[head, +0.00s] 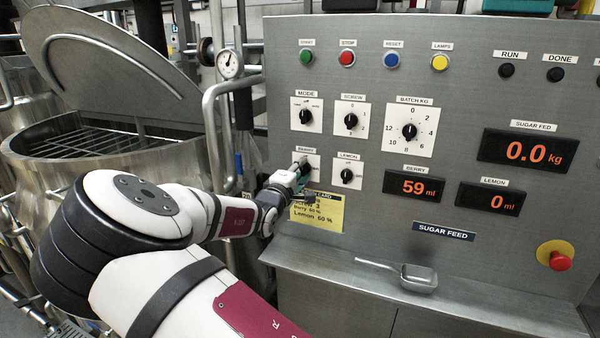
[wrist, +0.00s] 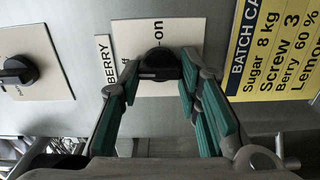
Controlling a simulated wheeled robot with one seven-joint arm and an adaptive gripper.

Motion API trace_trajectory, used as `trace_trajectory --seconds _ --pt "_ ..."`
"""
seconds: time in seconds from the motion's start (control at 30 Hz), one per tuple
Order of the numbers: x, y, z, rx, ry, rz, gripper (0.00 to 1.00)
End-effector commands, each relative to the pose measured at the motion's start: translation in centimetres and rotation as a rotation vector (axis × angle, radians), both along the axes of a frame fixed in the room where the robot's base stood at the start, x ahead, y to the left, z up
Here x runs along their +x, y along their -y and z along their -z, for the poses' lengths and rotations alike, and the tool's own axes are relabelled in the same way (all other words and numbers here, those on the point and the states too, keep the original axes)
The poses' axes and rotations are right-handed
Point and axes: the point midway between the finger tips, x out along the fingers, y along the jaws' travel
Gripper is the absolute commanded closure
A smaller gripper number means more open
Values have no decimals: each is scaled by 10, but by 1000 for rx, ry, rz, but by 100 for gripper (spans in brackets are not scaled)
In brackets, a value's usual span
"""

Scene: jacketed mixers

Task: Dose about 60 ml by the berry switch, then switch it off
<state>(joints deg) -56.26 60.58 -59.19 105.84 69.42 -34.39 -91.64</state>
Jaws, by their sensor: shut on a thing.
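The berry switch is a black knob (wrist: 160,65) on a white plate marked "on" and "off", with a BERRY label beside it in the wrist view. My gripper (wrist: 160,75) has its green-padded fingers on both sides of the knob and is shut on it. In the head view my gripper (head: 297,178) reaches the panel and hides most of the switch. I cannot tell which mark the knob points to. The berry display (head: 414,187) reads 59 ml.
The lemon knob (head: 347,176) sits close to the right of my gripper, and a yellow batch card (head: 318,212) is just below. The lemon display (head: 490,199) reads 0 ml. A metal scoop (head: 415,277) lies on the ledge. A red stop button (head: 560,261) is at far right.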

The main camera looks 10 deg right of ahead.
Motion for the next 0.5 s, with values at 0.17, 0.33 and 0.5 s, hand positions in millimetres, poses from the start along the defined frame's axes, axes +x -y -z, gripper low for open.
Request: trace_trajectory --seconds 0.17,0.33,0.5 --pt "0 -1 1 -31 -25 -1 96" --pt "0 -1 1 -43 -33 -1 96" --pt "0 -1 1 -43 -34 -1 96"
